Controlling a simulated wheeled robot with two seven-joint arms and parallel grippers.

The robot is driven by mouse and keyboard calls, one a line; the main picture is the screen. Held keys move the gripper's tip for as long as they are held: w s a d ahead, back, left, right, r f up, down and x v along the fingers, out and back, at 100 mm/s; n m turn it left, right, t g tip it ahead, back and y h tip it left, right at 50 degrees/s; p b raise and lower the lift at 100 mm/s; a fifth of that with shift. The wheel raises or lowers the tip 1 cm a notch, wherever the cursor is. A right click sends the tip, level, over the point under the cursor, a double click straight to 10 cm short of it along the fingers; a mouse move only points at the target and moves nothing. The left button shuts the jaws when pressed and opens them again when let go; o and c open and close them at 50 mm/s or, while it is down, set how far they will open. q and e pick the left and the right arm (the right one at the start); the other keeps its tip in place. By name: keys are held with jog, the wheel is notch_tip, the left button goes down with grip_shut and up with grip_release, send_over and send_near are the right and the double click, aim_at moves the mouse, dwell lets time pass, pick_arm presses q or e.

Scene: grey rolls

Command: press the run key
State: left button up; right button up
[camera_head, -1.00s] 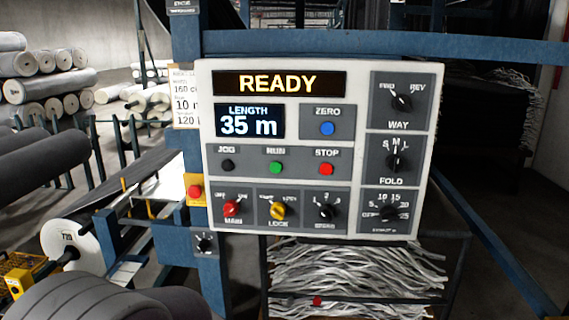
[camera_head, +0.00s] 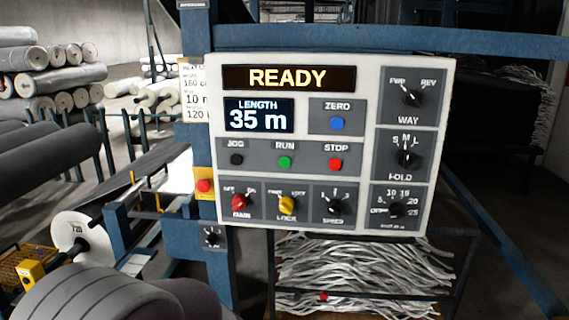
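The run key is a green round button (camera_head: 285,162) under the label RUN, in the middle row of a white control panel (camera_head: 330,58). The black JOG button (camera_head: 237,160) is to its left and the red STOP button (camera_head: 335,164) to its right. The top display (camera_head: 288,78) reads READY, and the length display (camera_head: 259,116) reads 35 m. The red main knob (camera_head: 239,202) and yellow lock knob (camera_head: 287,204) are in the row below. Neither of my grippers is in view, and nothing covers the keys.
A blue ZERO button (camera_head: 337,123) and black selector knobs share the panel. A separate red button on a yellow plate (camera_head: 204,186) sits left of the panel. Blue frame bars surround it. White strips (camera_head: 365,275) fill a rack below. Grey rolls (camera_head: 45,155) lie at left.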

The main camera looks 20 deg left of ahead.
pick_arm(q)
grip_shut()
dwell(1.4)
